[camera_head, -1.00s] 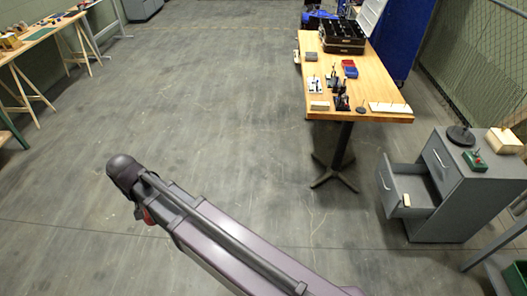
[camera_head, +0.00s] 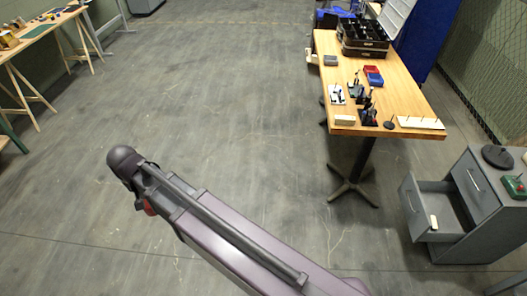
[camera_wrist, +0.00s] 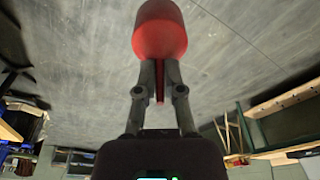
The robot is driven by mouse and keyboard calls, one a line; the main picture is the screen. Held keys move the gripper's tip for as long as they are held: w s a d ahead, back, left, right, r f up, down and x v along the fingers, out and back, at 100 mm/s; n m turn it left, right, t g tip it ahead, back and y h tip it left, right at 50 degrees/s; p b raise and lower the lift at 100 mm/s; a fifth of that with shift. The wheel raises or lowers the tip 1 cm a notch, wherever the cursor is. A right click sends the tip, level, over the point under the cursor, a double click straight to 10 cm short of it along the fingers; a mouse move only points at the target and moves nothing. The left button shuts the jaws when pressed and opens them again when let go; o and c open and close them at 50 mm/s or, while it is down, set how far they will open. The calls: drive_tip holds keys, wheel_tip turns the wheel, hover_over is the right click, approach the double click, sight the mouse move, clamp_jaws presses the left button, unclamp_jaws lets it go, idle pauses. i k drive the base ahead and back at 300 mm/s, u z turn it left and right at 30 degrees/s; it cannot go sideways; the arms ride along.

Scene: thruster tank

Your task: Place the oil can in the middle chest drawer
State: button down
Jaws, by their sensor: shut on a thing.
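A red oil can (camera_wrist: 160,32) fills the top middle of the wrist view, between the fingertips of my gripper (camera_wrist: 159,75). My gripper is shut on it and holds it above the floor. In the head view only a small red part of the can (camera_head: 149,206) shows below my arm. The grey chest (camera_head: 474,200) stands at the right. Its middle drawer (camera_head: 436,213) appears to be the one pulled out to the left, with a small pale object (camera_head: 433,222) at its front. My gripper is well to the left of the chest, apart from it.
A wooden table (camera_head: 390,90) with small tools and an open black toolbox (camera_head: 363,38) stands behind the chest. A dark disc (camera_head: 497,157) and a green box with a red knob (camera_head: 514,187) sit on the chest top. The floor (camera_head: 240,120) between is clear.

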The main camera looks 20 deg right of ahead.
sight(426, 203)
drive_tip(key=i, duration=1.25)
drive_tip(key=u, duration=0.1)
drive_tip(key=k, duration=0.1)
drive_tip(key=z, duration=3.3)
